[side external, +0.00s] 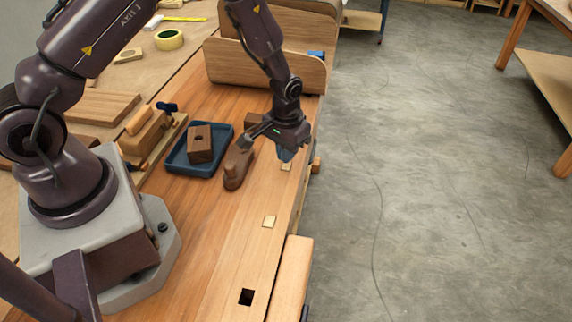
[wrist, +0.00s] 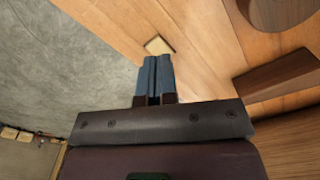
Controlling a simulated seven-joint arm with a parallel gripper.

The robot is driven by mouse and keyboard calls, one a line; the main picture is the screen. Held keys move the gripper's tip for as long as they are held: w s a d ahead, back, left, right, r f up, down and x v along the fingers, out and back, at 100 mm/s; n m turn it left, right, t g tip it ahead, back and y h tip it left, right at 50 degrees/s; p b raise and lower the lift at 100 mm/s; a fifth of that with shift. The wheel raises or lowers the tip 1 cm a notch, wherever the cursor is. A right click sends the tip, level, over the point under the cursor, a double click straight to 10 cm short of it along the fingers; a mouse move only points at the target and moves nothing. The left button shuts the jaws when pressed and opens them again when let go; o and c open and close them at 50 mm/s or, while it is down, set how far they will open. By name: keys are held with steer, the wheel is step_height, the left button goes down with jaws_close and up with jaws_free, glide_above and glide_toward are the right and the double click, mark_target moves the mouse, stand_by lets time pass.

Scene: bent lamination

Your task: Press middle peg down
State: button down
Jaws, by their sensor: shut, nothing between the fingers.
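My gripper (side external: 285,157) is shut, its blue fingers pointing down at the bench's right side with nothing between them. In the wrist view the fingers (wrist: 157,60) lie side by side. A pale square peg (side external: 286,167) shows just below the fingertips, partly hidden by them; I cannot tell whether they touch it. In the wrist view a pale square peg (wrist: 158,46) shows just beyond the fingertips. Another pale square peg (side external: 269,221) is in the bench nearer the camera. A dark square hole (side external: 246,297) is nearer still, in the same row.
A brown wooden hand plane (side external: 236,172) stands just left of my gripper. A blue tray (side external: 172,164) holding a brown block (side external: 200,144) is farther left. Curved wooden panels (side external: 280,68) stand behind. The bench top around the nearer peg is clear; the concrete floor lies right.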

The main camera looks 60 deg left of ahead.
steer(key=shift+r, duration=2.85)
steer(key=s+d+r+m+t, duration=0.1)
steer(key=s+r+t, duration=0.1)
steer(key=s+r, duration=0.8)
steer(key=s+d+r+m+t, duration=0.1)
steer(key=s+r+m+t, duration=0.1)
steer(key=s+r, duration=0.7)
steer(key=shift+s+d+r+t, duration=0.15)
steer(key=shift+s+r+t, duration=0.45)
steer(key=shift+r, duration=3.5)
steer(key=shift+w, duration=0.25)
